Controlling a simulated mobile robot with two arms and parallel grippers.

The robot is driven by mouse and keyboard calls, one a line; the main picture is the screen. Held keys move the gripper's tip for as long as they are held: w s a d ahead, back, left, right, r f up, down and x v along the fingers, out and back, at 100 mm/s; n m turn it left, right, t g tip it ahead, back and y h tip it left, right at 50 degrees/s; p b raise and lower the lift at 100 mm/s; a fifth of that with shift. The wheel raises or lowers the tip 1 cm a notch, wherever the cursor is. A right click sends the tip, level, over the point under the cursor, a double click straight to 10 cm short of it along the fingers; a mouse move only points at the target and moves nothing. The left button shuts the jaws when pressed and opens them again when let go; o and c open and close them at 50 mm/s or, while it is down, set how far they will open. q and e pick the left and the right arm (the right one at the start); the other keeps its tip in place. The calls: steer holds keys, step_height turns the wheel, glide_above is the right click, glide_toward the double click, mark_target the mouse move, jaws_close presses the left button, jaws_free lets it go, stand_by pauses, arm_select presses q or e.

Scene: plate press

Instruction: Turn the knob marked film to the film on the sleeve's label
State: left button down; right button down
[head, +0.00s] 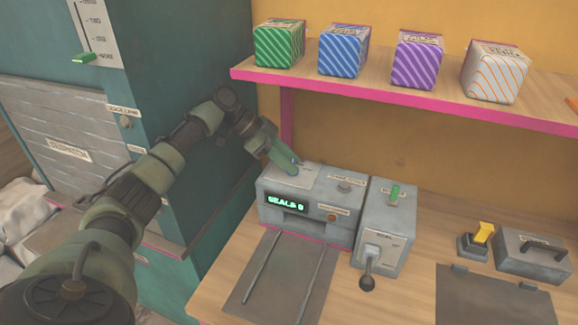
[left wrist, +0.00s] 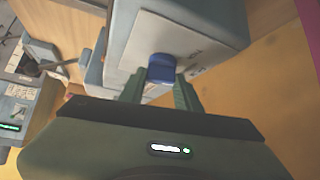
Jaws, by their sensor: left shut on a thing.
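My left gripper (head: 287,165) reaches down onto the top of a grey machine (head: 300,208) whose display (head: 286,203) reads "SEALS 0". In the left wrist view its green fingers (left wrist: 161,88) are shut on a blue knob (left wrist: 162,67) that stands on a pale panel with small lettering. The lettering is too small and angled to read surely, so the knob's setting cannot be told. In the head view the fingers hide most of the knob. I cannot make out a sleeve or its label. My right gripper is not in view.
A pink-edged shelf (head: 420,97) above holds green, blue, purple and orange-striped white boxes. Right of the machine stands a grey unit with a black-ended lever (head: 367,282). A yellow switch (head: 484,232) and a grey handled box (head: 533,254) are further right. A teal cabinet stands left.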

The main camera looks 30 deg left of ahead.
arm_select(q)
steer(key=shift+w+m+g+h+b, duration=0.15)
steer(key=shift+m+g+h+b, duration=0.25)
steer(key=shift+m+g+b, duration=0.85)
steer(key=shift+m, duration=0.45)
steer(key=shift+p, duration=0.3)
steer(key=c, duration=1)
jaws_free()
steer(key=shift+a, duration=0.1)
